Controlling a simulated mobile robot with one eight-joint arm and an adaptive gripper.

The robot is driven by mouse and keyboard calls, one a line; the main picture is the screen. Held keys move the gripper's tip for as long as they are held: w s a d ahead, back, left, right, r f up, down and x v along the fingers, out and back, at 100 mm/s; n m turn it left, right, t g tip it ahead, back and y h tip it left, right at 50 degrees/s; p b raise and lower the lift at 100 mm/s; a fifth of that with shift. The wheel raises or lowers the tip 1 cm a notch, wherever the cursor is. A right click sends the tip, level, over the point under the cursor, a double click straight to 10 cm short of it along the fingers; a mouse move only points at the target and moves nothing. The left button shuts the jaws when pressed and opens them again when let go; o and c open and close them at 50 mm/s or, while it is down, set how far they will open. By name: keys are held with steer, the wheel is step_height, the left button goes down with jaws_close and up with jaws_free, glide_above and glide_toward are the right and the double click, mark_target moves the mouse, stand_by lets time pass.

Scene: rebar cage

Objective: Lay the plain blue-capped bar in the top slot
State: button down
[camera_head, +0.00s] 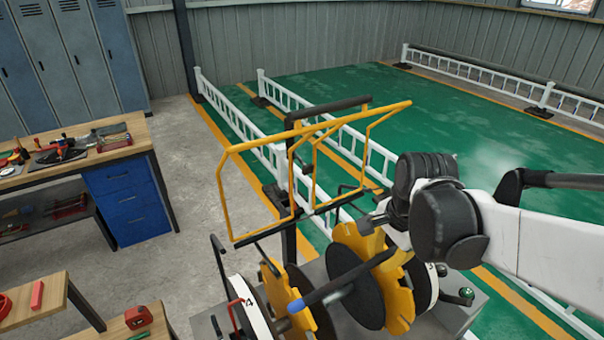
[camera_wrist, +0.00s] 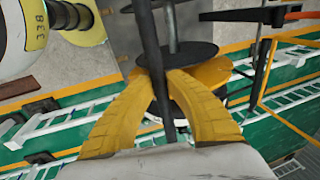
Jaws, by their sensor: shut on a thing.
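The blue-capped bar (camera_head: 345,280) is dark and straight. In the head view its blue cap is at the lower left, and it slants up to the right in front of the yellow notched plates. In the wrist view my yellow ribbed fingers (camera_wrist: 160,76) are closed around a dark bar (camera_wrist: 150,40), which appears to be this one. Its cap is not seen there. I cannot tell which slot is empty.
A yellow notched plate (camera_head: 398,300) and a dark disc (camera_head: 350,290) stand close to the held bar. Another notched plate (camera_head: 277,285) is at left. A workbench (camera_head: 90,158) with tools stands at far left. White railings (camera_head: 365,150) cross the green floor behind.

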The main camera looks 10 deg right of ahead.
steer(key=w+a+f+b, duration=0.1)
steer(key=w+a+f, duration=0.3)
steer(key=w+f, duration=0.5)
steer(key=shift+w+f, duration=0.2)
steer(key=shift+f, duration=0.45)
steer(key=shift+a+f, duration=0.1)
steer(key=shift+f+b, duration=0.35)
steer(key=shift+b, duration=0.3)
steer(key=c, duration=1.6)
jaws_free()
steer(key=shift+o, duration=0.7)
steer(key=shift+r, duration=0.15)
